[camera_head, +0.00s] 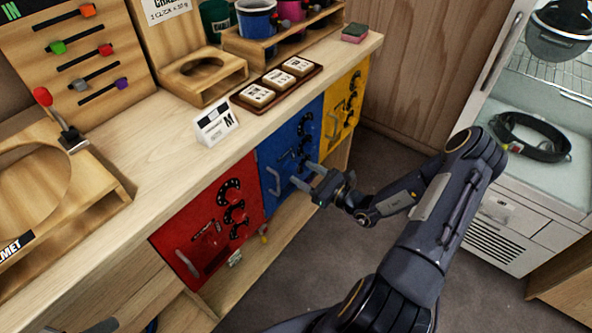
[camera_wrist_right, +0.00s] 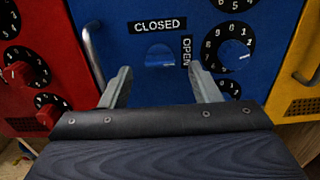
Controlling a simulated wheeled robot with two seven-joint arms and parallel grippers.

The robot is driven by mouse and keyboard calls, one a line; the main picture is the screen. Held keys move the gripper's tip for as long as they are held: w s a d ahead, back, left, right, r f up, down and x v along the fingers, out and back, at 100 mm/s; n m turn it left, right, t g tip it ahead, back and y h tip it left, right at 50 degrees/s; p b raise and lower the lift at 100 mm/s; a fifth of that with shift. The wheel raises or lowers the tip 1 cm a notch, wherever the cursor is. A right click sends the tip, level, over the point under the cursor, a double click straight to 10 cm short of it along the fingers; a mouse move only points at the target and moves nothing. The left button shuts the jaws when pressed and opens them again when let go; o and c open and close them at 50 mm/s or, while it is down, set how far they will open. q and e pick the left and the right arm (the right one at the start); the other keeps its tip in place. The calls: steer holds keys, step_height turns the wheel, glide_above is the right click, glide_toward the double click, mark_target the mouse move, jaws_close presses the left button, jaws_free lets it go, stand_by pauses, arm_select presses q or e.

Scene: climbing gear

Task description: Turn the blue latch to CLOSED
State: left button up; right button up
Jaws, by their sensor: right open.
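The blue door (camera_head: 270,181) is on the front of the wooden bench, between a red and a yellow door. In the right wrist view the blue latch (camera_wrist_right: 160,55) sits on the blue door (camera_wrist_right: 110,25), below the CLOSED label (camera_wrist_right: 158,25) and left of the upright OPEN label (camera_wrist_right: 187,52). Its exact turn is hard to tell. My right gripper (camera_head: 301,174) points at the blue door; in the wrist view its open, empty fingers (camera_wrist_right: 161,76) stand either side of the latch's column, with the latch visible between and beyond them.
A metal handle (camera_wrist_right: 92,52) is left of the latch, and a numbered dial with a blue knob (camera_wrist_right: 233,54) is right. The red door (camera_head: 208,218) and yellow door (camera_head: 344,105) flank the blue one. The benchtop (camera_head: 160,135) holds a white card (camera_head: 215,124).

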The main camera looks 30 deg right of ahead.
mark_target(294, 168)
steer(key=shift+x, duration=1.5)
steer(key=c, duration=1)
